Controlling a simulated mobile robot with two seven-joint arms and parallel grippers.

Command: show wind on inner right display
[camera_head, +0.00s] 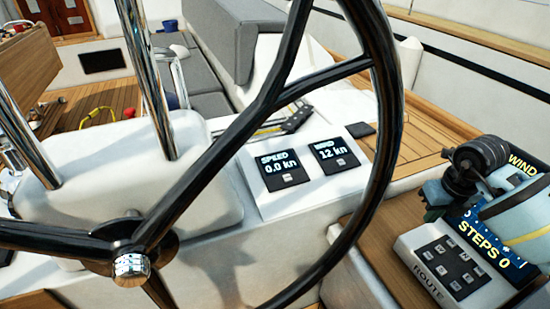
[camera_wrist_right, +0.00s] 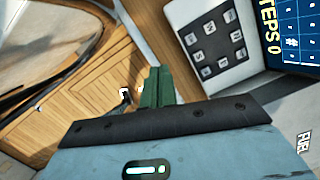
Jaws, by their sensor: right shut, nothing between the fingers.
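Two small black displays sit side by side on a white pod beyond the wheel in the head view. The left display (camera_head: 281,170) reads SPEED 0.0 kn. The right display (camera_head: 334,154) reads WIND 12 kn. Each has a small button below its text. My right gripper (camera_head: 432,213) is at the right, above the wooden side surface and apart from both displays. Its green fingers are together and empty in the right wrist view (camera_wrist_right: 157,85). The displays do not show in the wrist view. My left gripper is not in view.
A black steering wheel (camera_head: 386,110) stands in front of the pod. A white ROUTE keypad (camera_head: 412,246) with several buttons lies below my right gripper, beside a dark blue screen (camera_head: 490,238) reading STEPS 0 and WIND. A chrome rail (camera_head: 148,80) rises at left.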

